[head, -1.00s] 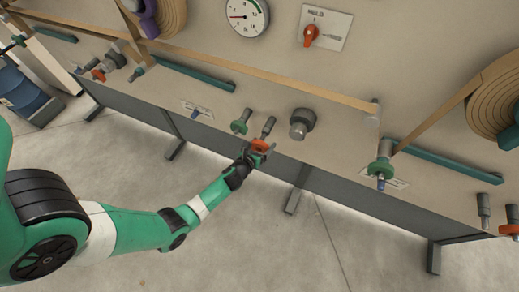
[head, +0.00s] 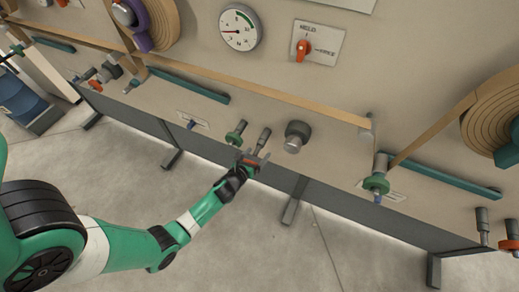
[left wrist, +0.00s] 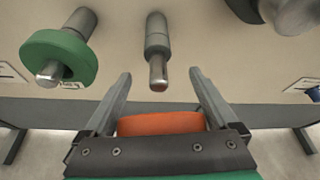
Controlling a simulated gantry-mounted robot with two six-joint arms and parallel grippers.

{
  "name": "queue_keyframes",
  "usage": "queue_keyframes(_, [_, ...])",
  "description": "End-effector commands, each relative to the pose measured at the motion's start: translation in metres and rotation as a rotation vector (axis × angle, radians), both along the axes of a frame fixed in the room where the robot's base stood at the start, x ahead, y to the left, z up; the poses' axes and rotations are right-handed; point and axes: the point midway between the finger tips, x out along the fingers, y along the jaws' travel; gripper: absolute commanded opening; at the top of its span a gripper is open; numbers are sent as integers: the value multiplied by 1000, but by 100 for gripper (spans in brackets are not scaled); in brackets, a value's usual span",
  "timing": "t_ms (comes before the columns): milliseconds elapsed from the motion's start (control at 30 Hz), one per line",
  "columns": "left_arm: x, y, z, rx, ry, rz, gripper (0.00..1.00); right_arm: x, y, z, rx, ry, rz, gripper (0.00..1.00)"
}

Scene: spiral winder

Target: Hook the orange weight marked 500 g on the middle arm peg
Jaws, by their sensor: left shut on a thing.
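My left gripper (head: 254,161) is shut on an orange weight (head: 248,163), in front of the panel's lower edge. In the left wrist view the orange weight (left wrist: 160,123) sits between the fingers (left wrist: 160,78), close to the palm; its marking cannot be read. A bare grey peg (left wrist: 157,50) is just beyond the fingertips; in the head view this peg (head: 263,140) is just above the gripper. The middle teal arm (head: 188,83) lies up and left on the panel. A small grey peg with a bluish tip (head: 131,86) is at its left end. My right gripper is out of view.
A peg with a green weight (head: 235,133) is close left of the gripper. A grey knob (head: 297,136) sticks out to the right. Another green weight (head: 376,184) hangs by the right arm (head: 445,175). A brown web (head: 260,92) crosses above. The floor in front is clear.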

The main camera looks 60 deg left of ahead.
Motion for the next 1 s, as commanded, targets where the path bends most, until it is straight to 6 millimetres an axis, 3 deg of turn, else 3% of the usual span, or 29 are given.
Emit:
queue_keyframes(433, [-43, -37, -2, -1, 0, -2, 0, 0, 0, -15, 0, 0, 0, 92])
queue_keyframes(600, [-55, -47, 7, 0, 1, -1, 0, 0, 0, -8, 0, 0, 0, 92])
queue_keyframes(1000, [-63, -54, 10, -2, 0, -1, 0, 0, 0, -7, 0, 0, 0, 92])
